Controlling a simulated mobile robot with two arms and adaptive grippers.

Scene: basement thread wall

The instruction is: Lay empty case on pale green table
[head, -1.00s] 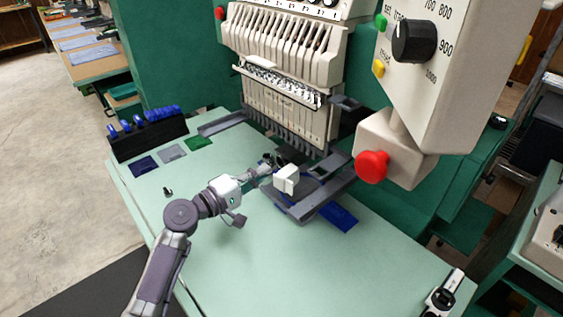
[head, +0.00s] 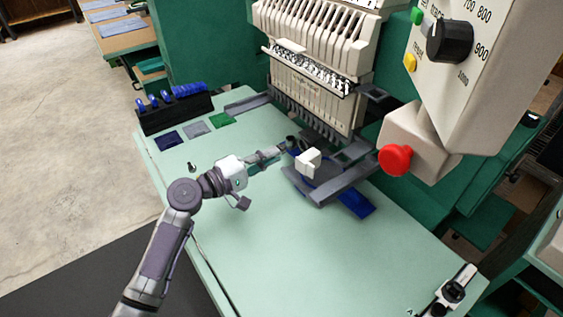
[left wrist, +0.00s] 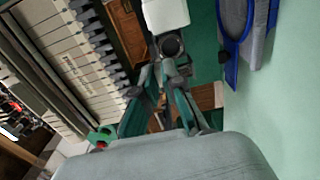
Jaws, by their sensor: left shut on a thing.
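My left gripper (head: 286,148) reaches across the pale green table (head: 255,240) towards the embroidery machine's white block (head: 308,162). It is shut on a small dark round piece, seemingly the case (left wrist: 171,46), held at the fingertips in the left wrist view. The case shows only as a dark spot (head: 292,141) in the head view. It is close to the white block (left wrist: 165,14); I cannot tell whether they touch, nor whether the case is empty. My right gripper is not in view.
A small dark piece (head: 192,167) stands on the table left of my arm. A rack of blue items (head: 175,108) and flat coloured patches (head: 195,129) are at the far left. A white-and-black device (head: 453,291) sits at the right corner. The front middle is clear.

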